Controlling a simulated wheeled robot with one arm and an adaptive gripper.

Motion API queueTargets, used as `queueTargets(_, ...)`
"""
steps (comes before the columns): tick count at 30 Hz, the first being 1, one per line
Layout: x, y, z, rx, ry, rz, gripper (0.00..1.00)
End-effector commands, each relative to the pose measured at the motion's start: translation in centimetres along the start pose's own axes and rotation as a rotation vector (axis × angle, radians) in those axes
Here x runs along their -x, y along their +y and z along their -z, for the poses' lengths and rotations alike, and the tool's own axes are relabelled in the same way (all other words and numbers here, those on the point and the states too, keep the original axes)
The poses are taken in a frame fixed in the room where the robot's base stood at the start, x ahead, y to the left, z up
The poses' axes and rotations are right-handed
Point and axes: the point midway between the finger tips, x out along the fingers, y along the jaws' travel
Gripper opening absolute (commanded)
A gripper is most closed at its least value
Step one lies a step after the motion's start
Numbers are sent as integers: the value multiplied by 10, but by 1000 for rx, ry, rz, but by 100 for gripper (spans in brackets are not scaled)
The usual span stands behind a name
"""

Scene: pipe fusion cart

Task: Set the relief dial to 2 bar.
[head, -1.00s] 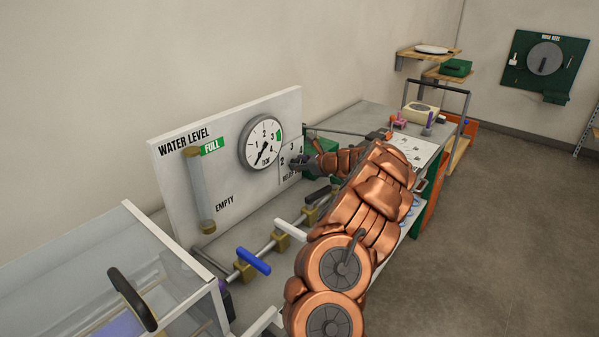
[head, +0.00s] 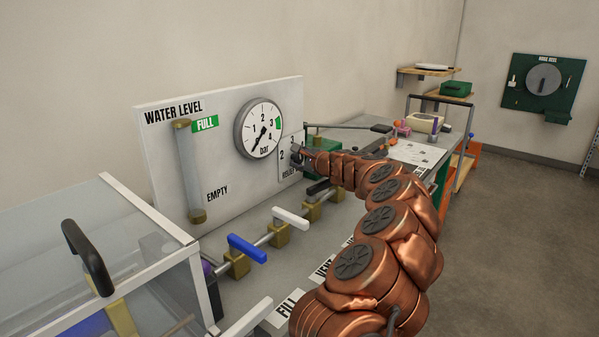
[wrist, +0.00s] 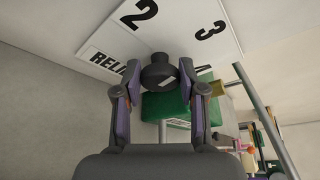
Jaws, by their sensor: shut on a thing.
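The relief dial's white plate (head: 284,170) is at the right end of the white panel, partly hidden by my gripper (head: 305,160). In the wrist view the plate (wrist: 110,62) appears tilted, with a 2, a 3 and part of the word "RELIEF". Its dark round knob (wrist: 158,73) lies between my fingertips, and my gripper (wrist: 157,68) is shut on it. A short white mark shows on the knob's near face; which number it points to cannot be told. The pressure gauge (head: 259,128) above left has its needle at the lower left, below 1.
The water level tube (head: 190,172) is on the panel's left. A blue-handled valve (head: 247,248) and a white-handled valve (head: 290,217) stand below. A clear-lidded tank (head: 120,260) is front left. A green block (wrist: 165,105) is close behind the knob. Floor at right is clear.

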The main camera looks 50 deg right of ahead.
Motion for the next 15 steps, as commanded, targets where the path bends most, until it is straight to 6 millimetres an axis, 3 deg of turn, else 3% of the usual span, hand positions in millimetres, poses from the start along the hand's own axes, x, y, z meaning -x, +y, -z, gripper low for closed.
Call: queueTargets(15, 0, 2, 1, 137, 0, 57, 6)
